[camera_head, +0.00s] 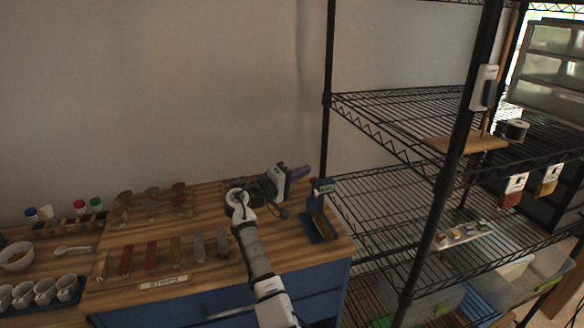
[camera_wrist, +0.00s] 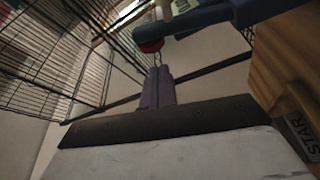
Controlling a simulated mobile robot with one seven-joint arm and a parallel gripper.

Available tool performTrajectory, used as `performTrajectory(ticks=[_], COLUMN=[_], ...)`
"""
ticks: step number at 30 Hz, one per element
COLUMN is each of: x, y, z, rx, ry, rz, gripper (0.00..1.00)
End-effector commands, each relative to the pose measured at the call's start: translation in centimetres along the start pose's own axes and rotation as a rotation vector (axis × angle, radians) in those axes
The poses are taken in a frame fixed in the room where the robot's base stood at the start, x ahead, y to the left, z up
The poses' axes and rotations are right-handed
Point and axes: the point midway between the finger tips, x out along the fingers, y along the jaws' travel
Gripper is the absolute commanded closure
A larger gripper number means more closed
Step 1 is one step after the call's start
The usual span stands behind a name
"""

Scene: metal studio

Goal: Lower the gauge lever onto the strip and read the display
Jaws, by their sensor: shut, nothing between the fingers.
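The blue gauge (camera_head: 318,232) stands at the right end of the wooden bench top. A brownish strip (camera_head: 321,224) appears to lie on its base; its exact seating is unclear. A red knob (camera_head: 313,181) shows near the gauge's top. I cannot read a display.
Several coloured strips (camera_head: 151,256) lie on the bench at left, behind a label (camera_head: 163,283). White cups (camera_head: 45,291) and a bowl (camera_head: 16,256) stand farther left. A black wire shelf (camera_head: 385,215) rises close to the gauge's right.

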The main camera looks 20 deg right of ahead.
Motion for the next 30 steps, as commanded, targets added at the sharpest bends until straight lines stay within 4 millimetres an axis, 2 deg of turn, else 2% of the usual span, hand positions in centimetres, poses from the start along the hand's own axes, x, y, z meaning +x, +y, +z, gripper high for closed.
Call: performTrajectory(ticks=[3, 9, 23, 30], x=[-0.3, -0.7, -0.8, -1.1], y=[0.2, 0.2, 0.1, -0.3], z=[1.2, 2.2, 2.4, 3.0], rx=[0.0, 0.001, 0.005, 0.065], ry=[-0.002, -0.002, -0.001, -0.001], rz=[0.0, 0.001, 0.003, 0.023], gripper=[1.0, 1.0, 1.0, 1.0])
